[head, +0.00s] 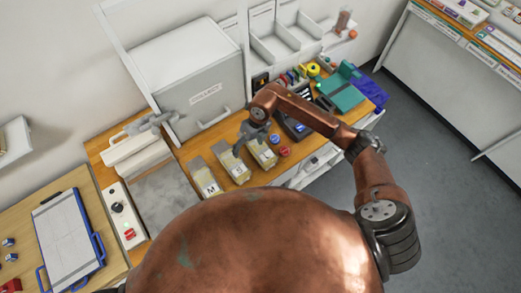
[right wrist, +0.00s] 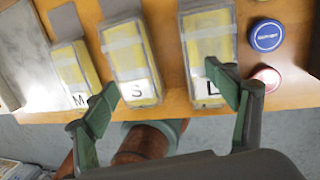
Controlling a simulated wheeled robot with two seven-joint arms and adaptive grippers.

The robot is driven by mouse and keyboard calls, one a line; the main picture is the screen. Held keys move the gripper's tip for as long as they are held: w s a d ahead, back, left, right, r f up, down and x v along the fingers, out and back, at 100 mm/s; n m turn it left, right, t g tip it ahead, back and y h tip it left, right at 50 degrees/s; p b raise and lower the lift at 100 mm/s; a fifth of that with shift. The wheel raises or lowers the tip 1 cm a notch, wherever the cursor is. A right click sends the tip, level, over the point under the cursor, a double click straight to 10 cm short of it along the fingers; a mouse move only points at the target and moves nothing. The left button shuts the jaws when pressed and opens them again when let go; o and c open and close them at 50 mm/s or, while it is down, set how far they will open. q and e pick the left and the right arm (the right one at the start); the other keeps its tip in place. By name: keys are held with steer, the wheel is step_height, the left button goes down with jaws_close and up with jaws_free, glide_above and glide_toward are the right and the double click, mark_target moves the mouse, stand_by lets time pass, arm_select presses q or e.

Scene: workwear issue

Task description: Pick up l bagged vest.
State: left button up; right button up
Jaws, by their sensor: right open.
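The L bagged vest (head: 262,153) is a clear bag with yellow fabric, lying on the wooden counter. In the right wrist view the L bag (right wrist: 208,45) is at right of centre, its label near the counter's edge. The S bag (head: 235,166) and the M bag (head: 205,181) lie to its left, also in the right wrist view as S (right wrist: 130,60) and M (right wrist: 77,75). My right gripper (head: 254,144) is open and empty over the S and L bags; its fingers (right wrist: 168,106) are spread, one overlapping L's label corner in view. My left gripper is not in view.
A blue tin (right wrist: 266,36) and a red tin (right wrist: 266,77) sit close right of the L bag. A collect box (head: 195,85) stands behind the bags. A dark device (head: 295,128) and a green item (head: 342,90) lie further right. A clipboard (head: 68,237) lies at left.

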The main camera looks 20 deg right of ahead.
mark_target(261, 148)
steer(key=d+h, duration=0.1)
steer(key=d, duration=0.1)
steer(key=w+d, duration=0.1)
steer(key=d, duration=0.1)
steer(key=d+f+h, duration=0.1)
steer(key=d, duration=0.1)
steer(key=shift+w+h, duration=0.25)
steer(key=shift+h, duration=0.05)
steer(key=f+p, duration=0.1)
steer(key=f, duration=0.2)
steer(key=f+p, duration=0.1)
steer(key=f, duration=0.2)
steer(key=shift+w+a, duration=0.2)
steer(key=shift+f, duration=0.5)
steer(key=shift+c, duration=0.5)
steer(key=c, duration=1.2)
steer(key=shift+w+r, duration=0.1)
